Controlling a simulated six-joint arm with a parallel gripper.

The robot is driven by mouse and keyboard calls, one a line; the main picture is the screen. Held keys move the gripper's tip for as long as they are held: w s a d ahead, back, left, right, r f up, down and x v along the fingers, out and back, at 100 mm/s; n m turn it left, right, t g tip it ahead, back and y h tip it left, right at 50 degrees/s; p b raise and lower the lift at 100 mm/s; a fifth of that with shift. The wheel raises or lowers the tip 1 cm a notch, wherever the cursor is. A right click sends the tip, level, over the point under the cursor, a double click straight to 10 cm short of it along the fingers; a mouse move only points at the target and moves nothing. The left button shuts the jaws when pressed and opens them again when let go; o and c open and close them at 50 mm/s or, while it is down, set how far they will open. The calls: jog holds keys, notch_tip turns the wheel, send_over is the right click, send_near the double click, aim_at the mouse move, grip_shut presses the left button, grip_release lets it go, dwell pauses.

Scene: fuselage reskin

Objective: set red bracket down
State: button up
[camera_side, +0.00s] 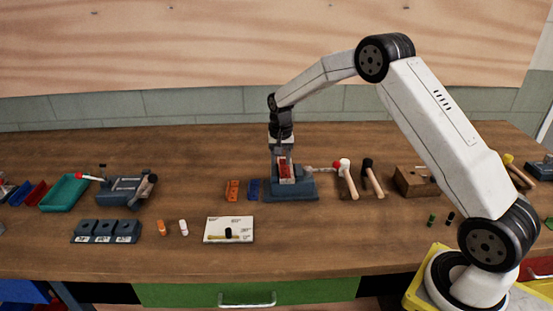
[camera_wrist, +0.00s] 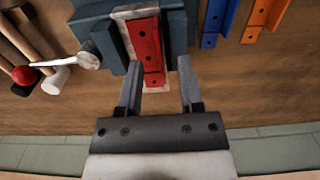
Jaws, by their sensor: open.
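My gripper (camera_wrist: 159,63) is open, one finger on each side of the bracket and plate, with a gap visible at the right finger. Whether the left finger touches is unclear. In the side view my gripper (camera_side: 283,152) is directly above the fixture, partly hiding the bracket.
Orange (camera_side: 232,190) and blue (camera_side: 253,189) brackets lie left of the fixture. A white card (camera_side: 228,223) is in front.

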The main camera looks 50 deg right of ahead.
jog(key=shift+f, duration=0.95)
grip_shut()
